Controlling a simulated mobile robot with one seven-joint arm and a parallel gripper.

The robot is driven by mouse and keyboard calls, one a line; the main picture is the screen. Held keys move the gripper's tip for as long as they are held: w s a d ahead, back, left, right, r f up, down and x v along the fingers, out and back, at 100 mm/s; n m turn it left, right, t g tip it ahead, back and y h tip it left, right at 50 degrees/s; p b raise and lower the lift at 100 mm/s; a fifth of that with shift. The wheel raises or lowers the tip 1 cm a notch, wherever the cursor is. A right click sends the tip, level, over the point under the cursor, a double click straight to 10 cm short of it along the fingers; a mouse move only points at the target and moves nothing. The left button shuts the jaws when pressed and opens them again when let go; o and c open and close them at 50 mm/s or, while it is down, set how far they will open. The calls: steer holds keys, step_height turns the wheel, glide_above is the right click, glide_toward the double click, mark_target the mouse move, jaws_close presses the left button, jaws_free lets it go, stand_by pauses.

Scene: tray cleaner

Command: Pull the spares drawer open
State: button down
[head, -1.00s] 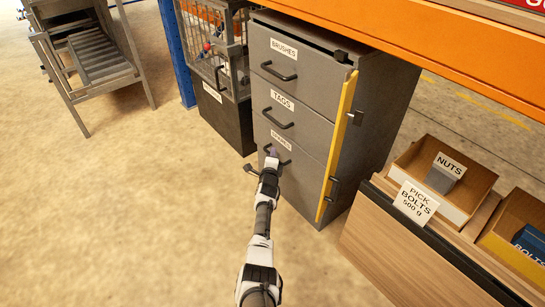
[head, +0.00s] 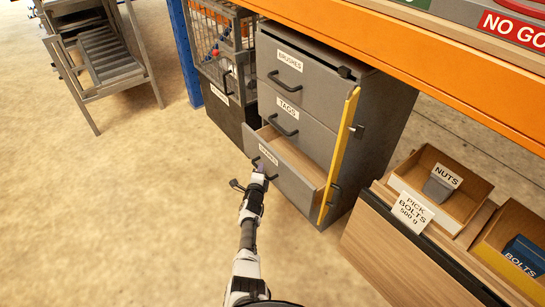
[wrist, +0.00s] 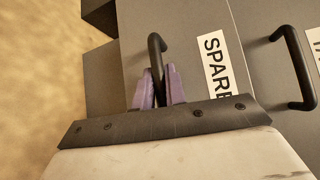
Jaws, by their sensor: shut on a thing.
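The spares drawer (head: 283,181) is the lowest of the grey cabinet (head: 375,125) and stands partly open in the head view, its inside showing behind the front panel. Its label is partly visible in the wrist view, reading "SPARE" (wrist: 214,65). My gripper (head: 259,169) is at the drawer's front. In the wrist view, my gripper's purple fingers (wrist: 157,88) are shut on the black drawer handle (wrist: 156,50). The far part of the drawer's inside is hidden.
The brushes drawer (head: 300,65) and tags drawer (head: 300,112) above are shut. A yellow bar (head: 341,150) stands upright at the cabinet's right front edge. A wire cage (head: 222,45) is to the left. Clear floor (head: 150,210) lies in front.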

steer(key=s+a+p, duration=0.6)
steer(key=s+a, duration=0.5)
steer(key=a, duration=0.5)
steer(key=shift+s, duration=0.3)
steer(key=shift+a, duration=0.1)
steer(key=c, duration=1.5)
jaws_free()
steer(key=shift+o, duration=0.2)
steer(key=p+v, duration=0.9)
steer(key=v, duration=0.5)
steer(key=shift+w, duration=0.1)
